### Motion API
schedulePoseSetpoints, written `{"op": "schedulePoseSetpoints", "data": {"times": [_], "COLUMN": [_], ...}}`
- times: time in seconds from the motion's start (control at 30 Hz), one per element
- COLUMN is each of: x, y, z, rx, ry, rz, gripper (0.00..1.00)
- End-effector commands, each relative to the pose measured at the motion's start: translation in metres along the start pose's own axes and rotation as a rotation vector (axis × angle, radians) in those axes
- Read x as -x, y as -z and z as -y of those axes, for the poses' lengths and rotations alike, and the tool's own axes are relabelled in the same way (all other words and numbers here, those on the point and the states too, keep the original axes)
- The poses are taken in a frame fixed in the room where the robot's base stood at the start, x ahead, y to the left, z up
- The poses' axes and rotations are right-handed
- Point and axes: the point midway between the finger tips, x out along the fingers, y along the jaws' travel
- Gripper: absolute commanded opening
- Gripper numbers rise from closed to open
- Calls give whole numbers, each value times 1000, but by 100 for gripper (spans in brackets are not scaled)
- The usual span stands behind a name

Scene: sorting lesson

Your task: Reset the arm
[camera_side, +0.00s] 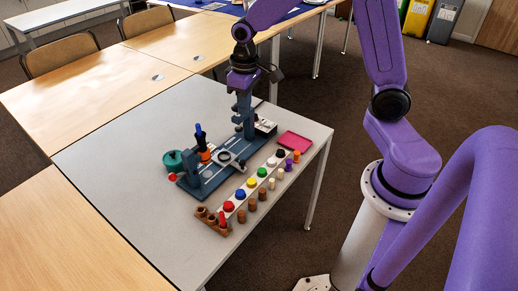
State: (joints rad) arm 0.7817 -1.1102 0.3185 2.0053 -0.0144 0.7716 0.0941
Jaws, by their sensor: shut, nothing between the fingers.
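My gripper (242,92) hangs at the end of my purple arm, pointing down. It is shut and empty, just over the upper part of a dark blue upright column (245,118). The fingertips are small and dark against the column, so I cannot tell whether they touch it. The column stands at the back of a dark blue base plate (204,184) on the grey table.
On the grey table (120,155) are a green round container (173,161), an orange piece (205,156) with a dark blue top, and a pale strip with several coloured knobs (251,182). Brown cylinders (252,204) stand in front. A pink tray (294,140) lies right. The table's left is clear.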

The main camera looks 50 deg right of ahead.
Motion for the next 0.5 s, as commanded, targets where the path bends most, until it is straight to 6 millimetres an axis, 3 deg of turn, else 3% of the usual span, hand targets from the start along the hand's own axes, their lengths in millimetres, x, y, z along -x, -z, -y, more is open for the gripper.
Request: {"op": "schedulePoseSetpoints", "data": {"times": [0.03,0.2,0.33,0.5], "x": [10,32,44,54], "y": [-14,-69,-115,-175], "z": [18,65,88,102], "rx": [66,277,440,643], "ry": [4,15,23,32], "rz": [-4,-1,2,6], "gripper": [0,0,0,0]}}
